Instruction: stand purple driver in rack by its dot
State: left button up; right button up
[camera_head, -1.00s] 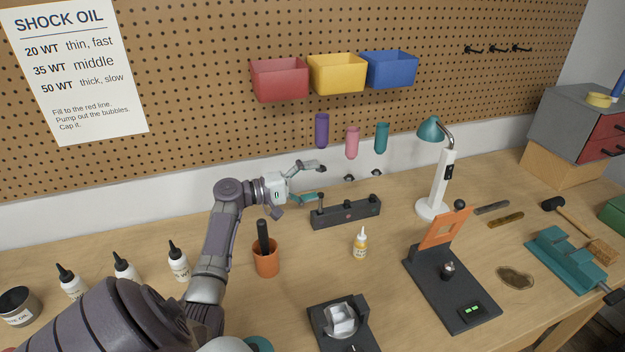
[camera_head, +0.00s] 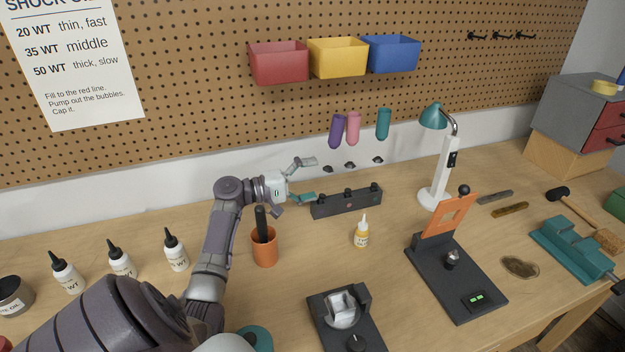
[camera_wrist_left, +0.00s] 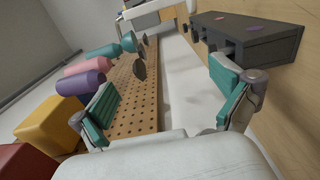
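The purple driver's handle (camera_head: 337,131) shows in front of the pegboard, tilted and close beside the pink driver (camera_head: 353,128). The teal driver (camera_head: 383,124) is to their right. In the left wrist view the purple handle (camera_wrist_left: 80,83) lies left, past one finger. I cannot make out the drivers' shafts. My left gripper (camera_head: 312,179) is open and empty, just above the rack's left end and below and left of the purple handle. My right gripper is not in view.
Red, yellow and blue bins (camera_head: 338,57) hang on the pegboard above. A lamp (camera_head: 436,175) stands right of the rack. White bottles (camera_head: 175,251) line the left.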

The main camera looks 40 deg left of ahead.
pick_arm(q)
notch_tip(320, 180, up, 10)
dwell(0.6)
jog(key=shift+f, duration=0.1)
dwell(0.9)
